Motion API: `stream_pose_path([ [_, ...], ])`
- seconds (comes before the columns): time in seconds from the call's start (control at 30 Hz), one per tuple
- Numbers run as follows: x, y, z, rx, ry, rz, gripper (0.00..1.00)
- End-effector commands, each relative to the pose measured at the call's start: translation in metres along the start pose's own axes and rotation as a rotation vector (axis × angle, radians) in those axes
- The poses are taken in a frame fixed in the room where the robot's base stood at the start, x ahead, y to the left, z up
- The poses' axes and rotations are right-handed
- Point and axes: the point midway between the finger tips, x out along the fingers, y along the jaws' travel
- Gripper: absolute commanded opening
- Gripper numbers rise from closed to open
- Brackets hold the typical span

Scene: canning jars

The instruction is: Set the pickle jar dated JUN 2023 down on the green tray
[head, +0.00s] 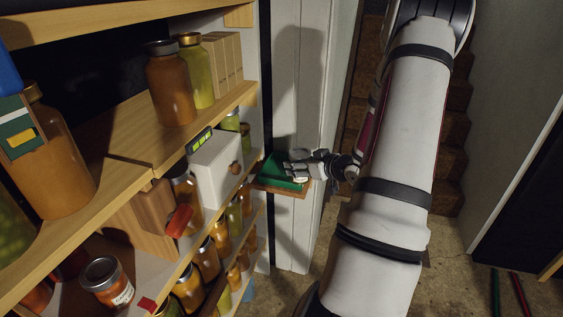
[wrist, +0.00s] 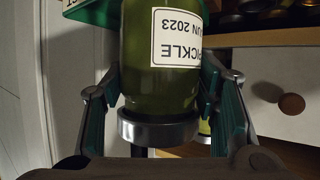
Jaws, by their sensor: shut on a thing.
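My gripper (wrist: 163,92) is shut on the jar, one finger on each side. In the head view my gripper (head: 300,168) is at the green tray (head: 272,172), which sits on a small wooden ledge at the shelf's end. Part of the tray (wrist: 100,12) shows beyond the jar's base. I cannot tell whether the jar touches it.
Wooden shelves at left hold several jars, including an orange jar (head: 170,85) and a yellow-green jar (head: 197,72). A white box (head: 215,168) with a round knob stands close to the tray. A white panelled wall (head: 297,90) is behind my gripper. Stairs rise at the back.

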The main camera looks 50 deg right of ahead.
Motion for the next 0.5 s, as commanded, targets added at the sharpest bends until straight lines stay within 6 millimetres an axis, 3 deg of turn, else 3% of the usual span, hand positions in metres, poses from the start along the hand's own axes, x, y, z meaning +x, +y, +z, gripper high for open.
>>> stream_pose_path([
  [0.3,0.069,0.02,-0.025,-0.002,0.003,-0.001,0.1],
  [0.5,0.091,0.027,-0.034,-0.001,0.003,0.0,0.1],
])
